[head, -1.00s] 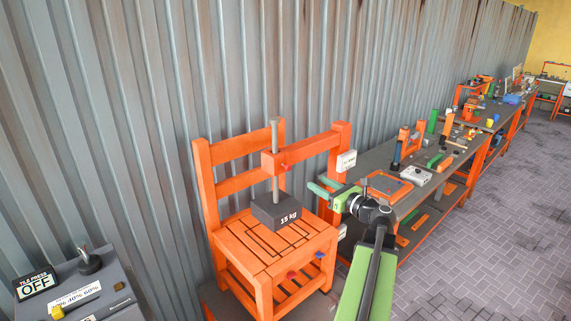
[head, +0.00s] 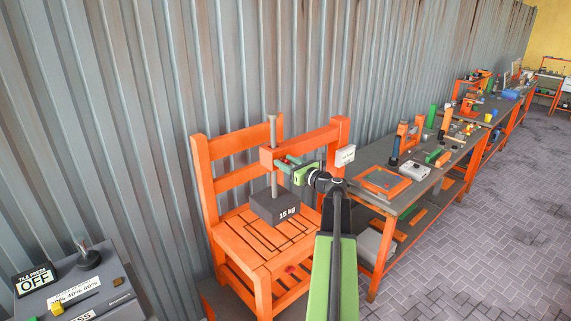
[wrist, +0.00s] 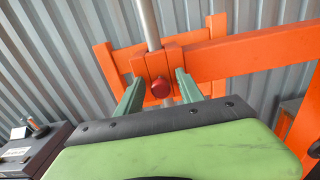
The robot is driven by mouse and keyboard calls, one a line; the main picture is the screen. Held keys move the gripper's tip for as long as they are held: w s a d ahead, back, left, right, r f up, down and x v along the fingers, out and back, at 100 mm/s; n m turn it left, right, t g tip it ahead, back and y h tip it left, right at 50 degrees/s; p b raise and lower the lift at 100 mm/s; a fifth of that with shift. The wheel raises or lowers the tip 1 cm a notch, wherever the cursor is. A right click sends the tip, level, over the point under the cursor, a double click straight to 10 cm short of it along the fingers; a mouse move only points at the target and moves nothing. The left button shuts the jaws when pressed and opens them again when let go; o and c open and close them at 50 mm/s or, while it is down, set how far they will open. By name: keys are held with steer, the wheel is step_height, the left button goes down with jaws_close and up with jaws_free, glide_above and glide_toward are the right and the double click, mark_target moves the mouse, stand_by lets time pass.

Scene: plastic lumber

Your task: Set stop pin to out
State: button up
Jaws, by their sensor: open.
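The stop pin is probably the red round knob (wrist: 160,87) on the orange crossbar, just below centre in the wrist view. A grey vertical rod (wrist: 148,24) passes through the orange block there. My gripper (wrist: 155,84) is open, with one green finger on each side of the knob in the picture. I cannot tell whether either finger touches it. The black 15 kg weight (head: 273,208) hangs on the rod at the orange chair's seat (head: 236,238).
A grey console (head: 85,290) with a TILE PRESS OFF sign stands at lower left. A workbench (head: 408,186) with tools runs along the right. The corrugated wall (head: 120,110) is behind the chair. The paved floor at right is clear.

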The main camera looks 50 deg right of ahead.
jaws_close()
stand_by(1.4)
